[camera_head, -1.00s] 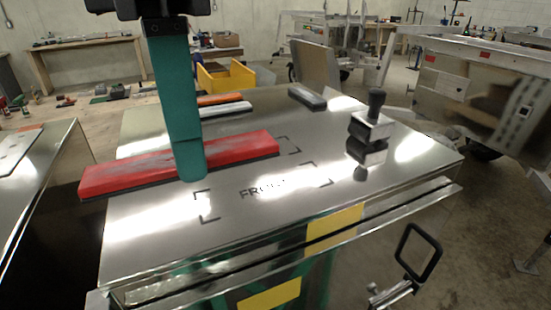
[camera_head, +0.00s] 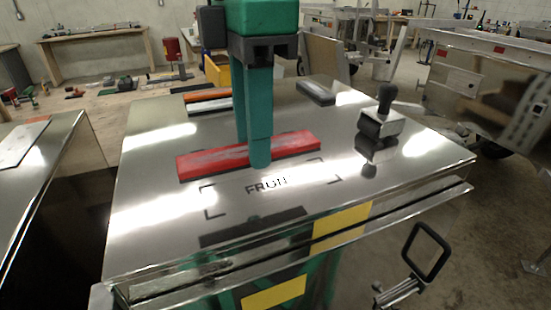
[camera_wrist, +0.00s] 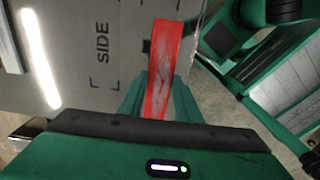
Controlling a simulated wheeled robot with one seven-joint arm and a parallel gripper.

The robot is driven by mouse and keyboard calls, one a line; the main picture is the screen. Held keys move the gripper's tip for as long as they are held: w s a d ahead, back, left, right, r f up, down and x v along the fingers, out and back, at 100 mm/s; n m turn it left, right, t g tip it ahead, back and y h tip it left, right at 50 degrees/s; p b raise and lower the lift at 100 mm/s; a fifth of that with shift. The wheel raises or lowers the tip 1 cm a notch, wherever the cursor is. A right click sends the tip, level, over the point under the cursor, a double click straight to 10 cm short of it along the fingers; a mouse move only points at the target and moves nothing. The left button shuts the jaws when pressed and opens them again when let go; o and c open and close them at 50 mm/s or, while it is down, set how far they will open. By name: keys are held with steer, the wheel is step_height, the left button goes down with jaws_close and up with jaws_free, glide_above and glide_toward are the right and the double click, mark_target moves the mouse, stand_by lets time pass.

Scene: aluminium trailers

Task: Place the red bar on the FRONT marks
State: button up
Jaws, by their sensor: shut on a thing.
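The red bar (camera_head: 215,160) is held between the green fingers of my gripper (camera_head: 260,158), which point down and are shut on it near its middle. In the wrist view the bar (camera_wrist: 165,65) runs up from between the fingertips (camera_wrist: 157,105). The FRONT lettering and corner marks (camera_head: 267,185) are on the shiny metal top (camera_head: 150,190). The bar lies just behind the lettering, roughly along it, over the rear side of the marked area. I cannot tell whether the bar touches the top. Part of the lettering is washed out by glare.
Behind are an orange bar (camera_head: 207,94), a white bar (camera_head: 210,106) and a grey block (camera_head: 316,93). A black-handled metal tool (camera_head: 381,125) stands at right. SIDE marks (camera_wrist: 102,43) show in the wrist view. A clamp frame (camera_head: 425,250) sticks out at front right.

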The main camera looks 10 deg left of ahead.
steer(key=shift+w+d+f, duration=0.45)
steer(key=shift+w+f, duration=0.2)
steer(key=shift+w, duration=0.15)
steer(key=shift+w+d+f, duration=0.4)
steer(key=shift+w+f, duration=0.2)
steer(key=shift+w, duration=0.2)
steer(key=shift+f, duration=2.05)
steer(key=o, duration=1)
steer(key=shift+f, duration=0.1)
steer(key=shift+r, duration=3.5)
steer(key=shift+r, duration=0.2)
step_height(320, 180, up, 5)
glide_above(272, 183)
